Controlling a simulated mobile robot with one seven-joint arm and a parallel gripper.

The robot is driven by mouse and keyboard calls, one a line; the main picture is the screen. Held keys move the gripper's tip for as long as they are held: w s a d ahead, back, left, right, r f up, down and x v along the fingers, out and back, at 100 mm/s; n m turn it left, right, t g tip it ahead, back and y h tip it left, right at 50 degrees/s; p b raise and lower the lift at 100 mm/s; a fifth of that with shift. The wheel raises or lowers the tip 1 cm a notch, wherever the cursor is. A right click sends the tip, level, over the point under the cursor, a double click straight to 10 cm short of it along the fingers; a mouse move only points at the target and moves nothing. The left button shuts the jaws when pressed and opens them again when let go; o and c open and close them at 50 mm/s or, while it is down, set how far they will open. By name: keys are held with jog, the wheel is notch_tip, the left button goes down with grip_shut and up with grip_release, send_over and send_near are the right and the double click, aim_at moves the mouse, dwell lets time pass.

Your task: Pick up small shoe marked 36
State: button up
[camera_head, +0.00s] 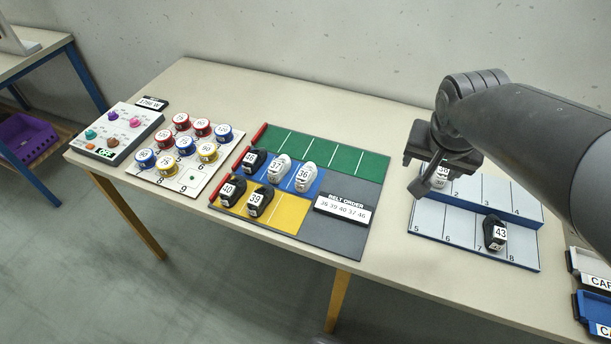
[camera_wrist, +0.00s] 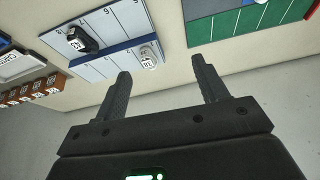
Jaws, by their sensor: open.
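A small white shoe marked 36 (camera_head: 306,177) lies on the blue lane of the sorting mat, at the right end of its row. Another small white shoe (camera_head: 442,173) is on the upper step of the numbered rack (camera_head: 488,191), partly hidden by my gripper; its number is too small to read surely. That white shoe also shows in the wrist view (camera_wrist: 149,57), ahead of the fingertips and nearer the left finger. My gripper (camera_head: 438,181) is open above the rack's left end. In the wrist view my gripper (camera_wrist: 160,67) has nothing between its fingers.
A black shoe marked 43 (camera_head: 495,233) is on the rack's lower step. Other black and white shoes share the mat (camera_head: 348,236) with a belt order sign (camera_head: 342,208). Colored tins (camera_head: 185,146) stand further left. Trays (camera_head: 592,306) are at the right edge. Table between mat and rack is clear.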

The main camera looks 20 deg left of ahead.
jog(key=w+a+f, duration=0.3)
jog(key=a, duration=0.4)
jog(key=w+a+f, duration=0.2)
jog(key=a, duration=0.5)
send_near(305, 170)
jog(key=x, duration=0.4)
jog(key=shift+s+a+f, duration=0.1)
jog(key=shift+a+f, duration=0.05)
jog(key=shift+a, duration=0.05)
jog(key=shift+d+x, duration=0.2)
jog(key=shift+x, duration=2.95)
jog(key=c, duration=1.1)
